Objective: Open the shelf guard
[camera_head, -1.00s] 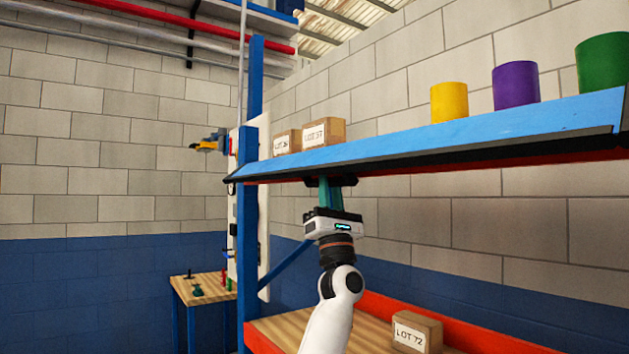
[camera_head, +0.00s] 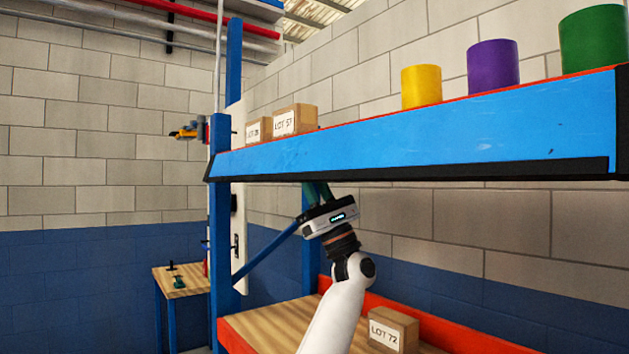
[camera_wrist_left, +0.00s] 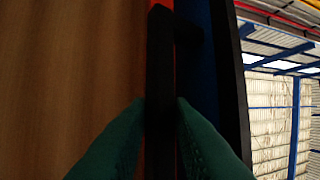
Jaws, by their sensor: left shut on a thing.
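The shelf guard (camera_head: 420,138) is a long blue panel along the front of the upper shelf. Its broad face shows, with a black strip along the lower edge and a thin red line along the top. My left gripper (camera_head: 317,190) is below the guard's lower edge, left of its middle, and its fingertips are partly hidden behind that edge. In the left wrist view, my green fingers (camera_wrist_left: 161,108) are shut on a black bar (camera_wrist_left: 160,55), seemingly the guard's handle. My right gripper is not in view.
Two boxes (camera_head: 295,120) and yellow, purple (camera_head: 493,66) and green cylinders stand on the upper shelf. A LOT 72 box (camera_head: 391,331) sits on the lower wooden shelf. A blue post (camera_head: 220,250) stands at left, with a small table (camera_head: 183,283) beyond it.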

